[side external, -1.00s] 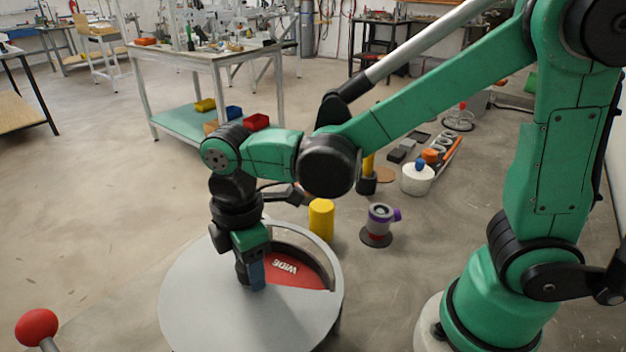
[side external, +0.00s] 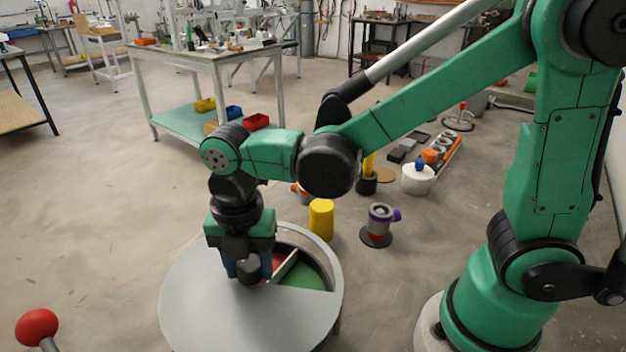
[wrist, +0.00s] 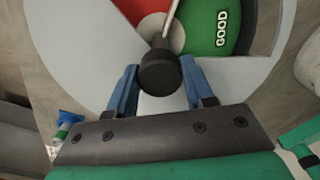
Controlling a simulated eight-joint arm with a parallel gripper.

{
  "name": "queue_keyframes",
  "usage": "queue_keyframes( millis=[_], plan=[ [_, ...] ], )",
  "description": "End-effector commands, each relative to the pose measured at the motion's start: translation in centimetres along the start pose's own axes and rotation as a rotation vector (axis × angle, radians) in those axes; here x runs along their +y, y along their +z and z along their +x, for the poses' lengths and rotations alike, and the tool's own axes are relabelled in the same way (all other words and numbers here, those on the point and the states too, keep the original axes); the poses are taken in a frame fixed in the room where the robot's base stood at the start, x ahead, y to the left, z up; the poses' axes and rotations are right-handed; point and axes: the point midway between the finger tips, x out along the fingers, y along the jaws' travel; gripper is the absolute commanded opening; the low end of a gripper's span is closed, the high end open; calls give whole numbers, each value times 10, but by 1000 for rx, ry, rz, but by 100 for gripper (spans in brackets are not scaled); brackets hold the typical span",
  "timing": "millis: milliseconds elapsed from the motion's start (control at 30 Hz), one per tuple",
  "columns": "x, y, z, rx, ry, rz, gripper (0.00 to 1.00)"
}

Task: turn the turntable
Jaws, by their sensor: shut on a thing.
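The turntable (side external: 215,315) is a round grey disc with a cut-out window at its back right. Through the window I see a green sector (side external: 309,277) and part of a red sector, with a pale divider between them. In the wrist view the green sector (wrist: 208,30) reads "GOOD", and the red sector (wrist: 148,12) is beside it. My gripper (side external: 248,268) points down at the middle of the disc. Its blue fingers (wrist: 157,88) are shut on the black round knob (wrist: 160,74) at the centre, one finger on each side.
A yellow cylinder (side external: 321,219) and a grey fitting with a purple part (side external: 380,222) stand just behind the turntable. A red ball-topped lever (side external: 37,327) is at the front left. A white pot (side external: 417,179) stands farther back.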

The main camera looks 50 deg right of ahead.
Motion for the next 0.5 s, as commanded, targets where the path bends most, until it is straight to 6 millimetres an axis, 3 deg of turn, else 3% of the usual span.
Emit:
queue_keyframes(
  millis=[500],
  plan=[
    [0,0,0,-2,1,-488,0]
  ],
)
